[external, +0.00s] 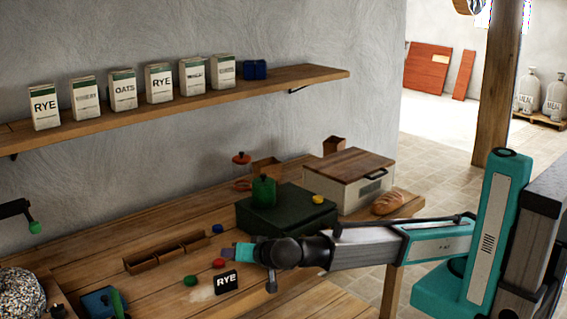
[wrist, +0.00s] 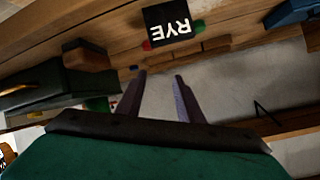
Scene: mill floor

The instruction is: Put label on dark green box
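A black label reading RYE (external: 227,283) is on the workbench near its front. In the wrist view the label (wrist: 166,32) appears upside down, beyond my fingertips. The dark green box (external: 288,215) sits on the bench behind my arm, with a green lidded pot on its top. A dark box at the left of the wrist view (wrist: 50,88) appears to be the same one. My gripper (external: 232,252) is above the bench, just behind and above the label in the external picture. In the wrist view my gripper (wrist: 160,75) has its two fingers apart with nothing between them.
Red (external: 219,263), green (external: 190,281) and blue (external: 217,229) knobs lie near the label. A long wooden tray (external: 166,255) is to the left. A bread bin (external: 352,190) and loaf (external: 387,203) stand right of the box. A shelf (external: 180,104) with several packets is above.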

